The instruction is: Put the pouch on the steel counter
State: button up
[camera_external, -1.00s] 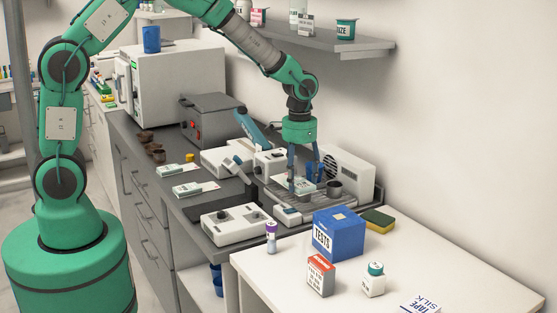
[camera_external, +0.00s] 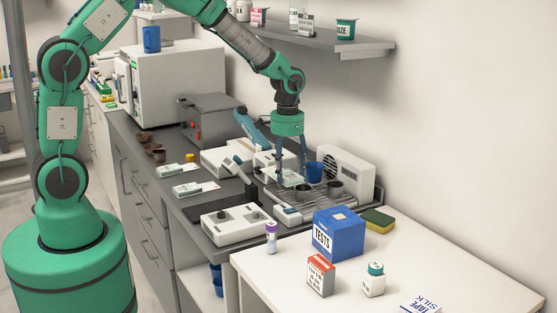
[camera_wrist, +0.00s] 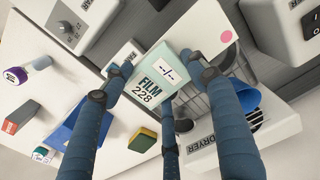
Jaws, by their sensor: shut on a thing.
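The pouch (camera_wrist: 152,80), a pale green and white packet marked FILM 228, is held between the blue fingers of my gripper (camera_wrist: 158,78) in the wrist view. In the outside view the pouch (camera_external: 291,179) shows under my gripper (camera_external: 291,172), over the left part of the wire drying rack; its exact height is hard to tell. The fingers are shut on it. The grey steel counter (camera_external: 133,127) runs along the wall to the left of the rack.
Similar packets (camera_external: 194,189) lie on the counter. A white control unit (camera_external: 236,222), a grey box with red switches (camera_external: 206,118) and other devices crowd it. The rack (camera_external: 322,205) holds dark cups (camera_external: 335,189) and a blue cup (camera_external: 315,172). A white table (camera_external: 420,262) stands in front.

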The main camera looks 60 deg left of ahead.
jog(key=shift+a, duration=0.15)
dwell(0.4)
jog(key=s+a+n+p, duration=0.2)
jog(key=s+a+n, duration=0.15)
jog(key=a, duration=0.75)
jog(key=n+p, duration=0.4)
jog(key=n, duration=1)
send_over(185, 180)
notch_tip(185, 180, down, 2)
jog(key=shift+s+f, duration=0.1)
jog(key=shift+f, duration=0.05)
jog(key=shift+f, duration=0.2)
jog(key=shift+f+b, duration=1.9)
jog(key=shift+f, duration=1.3)
jog(key=shift+f, duration=0.6)
jog(key=o, duration=1.1)
